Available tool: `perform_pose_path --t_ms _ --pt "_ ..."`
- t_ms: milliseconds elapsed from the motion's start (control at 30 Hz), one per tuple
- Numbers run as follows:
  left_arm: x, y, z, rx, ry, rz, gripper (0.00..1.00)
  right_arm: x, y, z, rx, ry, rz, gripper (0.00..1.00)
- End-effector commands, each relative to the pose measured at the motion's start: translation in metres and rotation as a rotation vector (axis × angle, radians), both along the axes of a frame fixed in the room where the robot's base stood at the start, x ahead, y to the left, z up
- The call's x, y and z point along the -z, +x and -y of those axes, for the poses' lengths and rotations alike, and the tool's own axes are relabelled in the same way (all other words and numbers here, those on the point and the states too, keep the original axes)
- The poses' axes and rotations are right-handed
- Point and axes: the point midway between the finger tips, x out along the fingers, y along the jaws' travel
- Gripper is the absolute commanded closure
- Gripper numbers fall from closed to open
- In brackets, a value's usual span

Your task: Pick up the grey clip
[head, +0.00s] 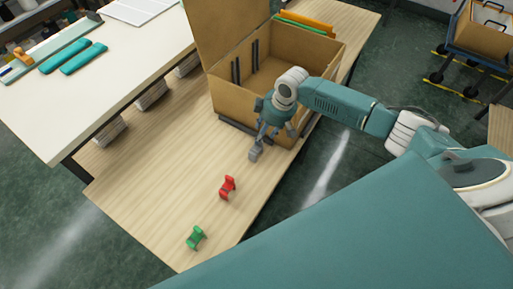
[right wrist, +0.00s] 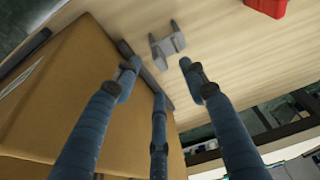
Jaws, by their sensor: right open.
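The grey clip (right wrist: 167,44) lies on the wooden table top (right wrist: 222,55), just ahead of my right gripper's fingers in the right wrist view. My right gripper (right wrist: 158,78) is open, with its fingers spread and nothing between them. The clip appears apart from the fingertips. In the head view, my right gripper (head: 273,133) points down beside the cardboard box, and the grey clip (head: 255,153) shows just below it, partly covered by the fingers. My left gripper is not in view.
An open cardboard box (head: 230,95) stands close beside my right gripper. A red clip (head: 228,187) and a green clip (head: 195,238) lie farther down the wooden table (head: 150,190). A white table (head: 130,65) is at left. The wood around the clips is clear.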

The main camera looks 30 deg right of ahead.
Motion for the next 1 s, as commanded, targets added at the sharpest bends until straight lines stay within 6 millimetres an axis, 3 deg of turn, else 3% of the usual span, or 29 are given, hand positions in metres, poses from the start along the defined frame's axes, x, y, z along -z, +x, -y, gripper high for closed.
perform_pose_path --t_ms 167,433,733,767,933,1000 --pt "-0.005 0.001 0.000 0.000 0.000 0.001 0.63 0.012 0.004 -0.001 0.001 0.001 -0.001 0.57" --pt "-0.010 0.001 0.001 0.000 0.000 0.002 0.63 0.048 0.014 -0.004 0.001 0.001 -0.002 0.57" --pt "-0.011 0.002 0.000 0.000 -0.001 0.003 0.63 0.054 0.016 -0.004 -0.001 0.000 0.000 0.57" --pt "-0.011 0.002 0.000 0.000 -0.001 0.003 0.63 0.054 0.016 -0.004 -0.001 0.000 0.000 0.59" --pt "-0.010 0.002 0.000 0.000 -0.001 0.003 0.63 0.054 0.015 -0.004 -0.001 0.000 0.000 0.93" --pt "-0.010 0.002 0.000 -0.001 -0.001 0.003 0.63 0.054 0.015 -0.004 -0.001 0.000 0.000 0.95"
